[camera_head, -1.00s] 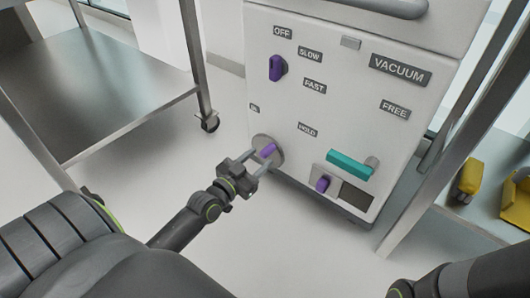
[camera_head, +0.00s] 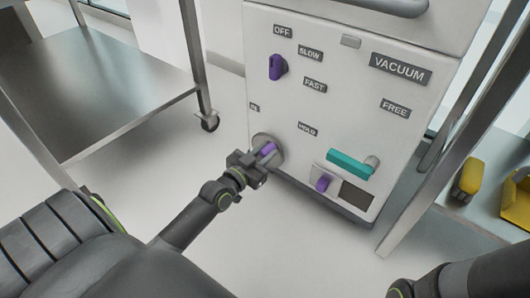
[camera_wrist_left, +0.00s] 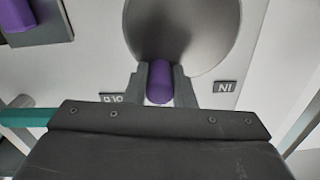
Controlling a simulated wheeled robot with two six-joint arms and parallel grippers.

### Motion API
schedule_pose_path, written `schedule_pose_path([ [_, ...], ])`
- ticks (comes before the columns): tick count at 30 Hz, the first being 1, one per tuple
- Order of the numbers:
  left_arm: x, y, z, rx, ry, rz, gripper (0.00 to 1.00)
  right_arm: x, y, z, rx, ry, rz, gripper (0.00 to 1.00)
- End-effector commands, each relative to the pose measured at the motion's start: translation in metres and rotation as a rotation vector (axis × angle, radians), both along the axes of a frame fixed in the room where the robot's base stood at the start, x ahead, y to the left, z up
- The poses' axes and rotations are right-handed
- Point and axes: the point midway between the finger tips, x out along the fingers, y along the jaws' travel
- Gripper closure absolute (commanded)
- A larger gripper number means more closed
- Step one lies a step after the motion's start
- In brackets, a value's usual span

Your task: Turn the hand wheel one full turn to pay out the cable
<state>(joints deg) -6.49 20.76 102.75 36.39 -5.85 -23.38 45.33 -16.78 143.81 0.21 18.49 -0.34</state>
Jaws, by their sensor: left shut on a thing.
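The hand wheel is a round grey disc (camera_head: 279,157) low on the left of the white cabinet's front. It fills the upper middle of the left wrist view (camera_wrist_left: 185,30). Its purple handle (camera_head: 267,149) stands out from the disc. My left gripper (camera_wrist_left: 159,85) is shut on this handle, one finger on each side of it, and partly hides the wheel in the head view. No cable shows. Of my right arm only a dark link shows at the lower right; its gripper is out of view.
The white cabinet (camera_head: 335,110) also has a purple knob (camera_head: 276,67), a teal lever (camera_head: 349,162) and a lower purple knob (camera_head: 323,183). A metal table (camera_head: 95,85) stands at left; a shelf with yellow things (camera_head: 471,177) is at right. The floor before the cabinet is clear.

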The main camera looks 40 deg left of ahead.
Motion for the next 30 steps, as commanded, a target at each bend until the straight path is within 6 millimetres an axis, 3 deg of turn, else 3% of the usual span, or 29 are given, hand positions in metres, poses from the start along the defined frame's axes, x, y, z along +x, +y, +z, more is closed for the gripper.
schedule_pose_path([
  [10, 0.0, 0.003, 0.002, -0.067, 0.005, 0.0, 1.0, 0.0, 0.0, 0.002, 0.0, -0.001, 0.0, 0.64],
  [30, 0.001, 0.022, 0.007, -0.472, 0.037, 0.0, 1.0, 0.0, 0.0, 0.004, -0.007, -0.002, -0.012, 0.64],
])
